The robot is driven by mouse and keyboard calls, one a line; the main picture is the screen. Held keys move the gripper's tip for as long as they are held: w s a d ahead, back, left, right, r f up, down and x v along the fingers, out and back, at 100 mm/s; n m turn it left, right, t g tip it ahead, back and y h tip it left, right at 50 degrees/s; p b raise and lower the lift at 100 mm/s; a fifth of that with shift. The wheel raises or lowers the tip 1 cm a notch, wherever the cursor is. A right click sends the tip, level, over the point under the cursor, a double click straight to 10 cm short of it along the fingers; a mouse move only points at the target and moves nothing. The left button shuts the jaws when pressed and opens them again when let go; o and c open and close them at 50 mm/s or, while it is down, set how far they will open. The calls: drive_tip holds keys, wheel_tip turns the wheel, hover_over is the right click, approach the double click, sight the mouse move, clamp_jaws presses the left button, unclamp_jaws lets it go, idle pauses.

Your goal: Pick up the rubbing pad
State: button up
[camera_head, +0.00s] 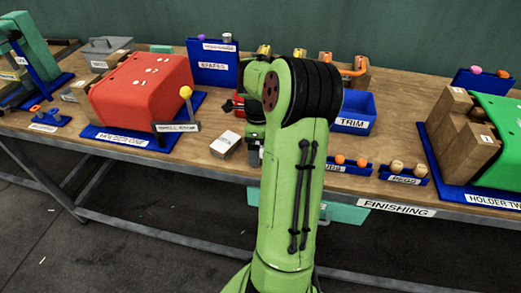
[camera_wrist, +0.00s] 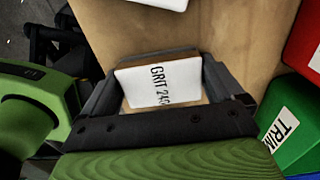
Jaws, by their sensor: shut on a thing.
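The rubbing pad (camera_wrist: 150,82) is a small block with a white top marked GRIT 240 and a tan lower edge. In the wrist view it sits between the two dark fingers of my gripper (camera_wrist: 162,88), which are shut on its sides. Brown tabletop lies behind it; I cannot tell whether the pad touches it. In the head view my green arm hides the pad and most of the gripper.
A separate white-topped block (camera_head: 226,145) lies on the workbench (camera_head: 385,92). A red holder (camera_head: 140,88), a yellow-knobbed lever (camera_head: 186,93) and a blue TRIM bin (camera_head: 355,112) stand around.

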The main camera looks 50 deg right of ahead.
wheel_tip(320, 180, up, 10)
drive_tip(key=p, duration=0.3)
